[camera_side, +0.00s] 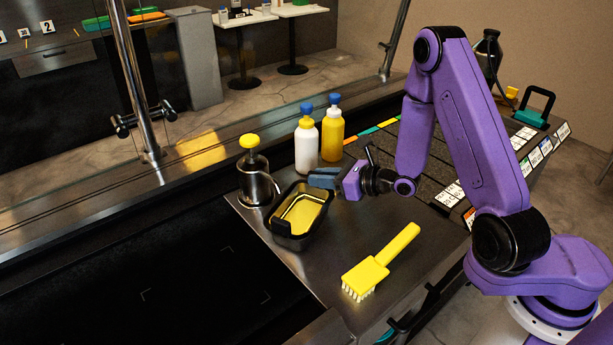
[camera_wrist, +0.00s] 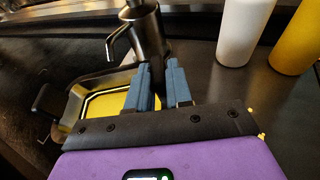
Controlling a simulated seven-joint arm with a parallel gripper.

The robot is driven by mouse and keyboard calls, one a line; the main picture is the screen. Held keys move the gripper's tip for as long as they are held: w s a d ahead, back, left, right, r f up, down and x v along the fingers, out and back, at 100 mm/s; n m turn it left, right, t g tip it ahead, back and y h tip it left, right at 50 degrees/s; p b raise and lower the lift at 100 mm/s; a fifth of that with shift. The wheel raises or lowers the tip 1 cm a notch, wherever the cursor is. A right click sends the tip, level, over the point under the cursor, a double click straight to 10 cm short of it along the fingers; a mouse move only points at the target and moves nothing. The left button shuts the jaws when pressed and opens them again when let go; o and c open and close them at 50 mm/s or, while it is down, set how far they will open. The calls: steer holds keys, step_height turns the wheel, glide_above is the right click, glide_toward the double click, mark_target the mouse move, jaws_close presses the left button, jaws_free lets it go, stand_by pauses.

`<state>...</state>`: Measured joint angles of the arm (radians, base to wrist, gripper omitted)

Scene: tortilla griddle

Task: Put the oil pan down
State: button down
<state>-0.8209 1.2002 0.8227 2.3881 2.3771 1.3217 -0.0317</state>
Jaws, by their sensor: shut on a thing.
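The oil pan (camera_side: 291,241) is a black rectangular tray with yellow oil inside, at the left of the steel counter. It looks level, and I cannot tell whether its base touches the counter. My gripper (camera_side: 319,176), with blue fingers, reaches its far right end from the right. In the wrist view the pan (camera_wrist: 104,77) lies left of the fingers (camera_wrist: 160,75), which are shut on a dark piece between them that looks like the pan's handle. The fingers hide part of that handle. The pan's other handle shows at the left.
A steel pump dispenser (camera_side: 258,185) with a yellow top stands close behind the pan. White (camera_side: 306,146) and yellow (camera_side: 332,137) bottles stand behind my gripper. A yellow brush (camera_side: 379,264) lies front right. A dark recessed griddle (camera_side: 190,275) is left of the counter.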

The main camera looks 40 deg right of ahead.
mark_target(308, 173)
steer(key=w, duration=0.1)
steer(key=w+a, duration=0.1)
steer(key=w, duration=0.1)
steer(key=shift+w+a, duration=0.2)
steer(key=shift+a, duration=0.1)
steer(key=shift+w+a+f, duration=0.1)
steer(key=shift+w, duration=0.25)
steer(key=shift+s+f, duration=0.1)
steer(key=shift+f, duration=0.35)
steer(key=c, duration=1)
jaws_free()
steer(key=shift+c, duration=0.2)
steer(key=v, duration=1.2)
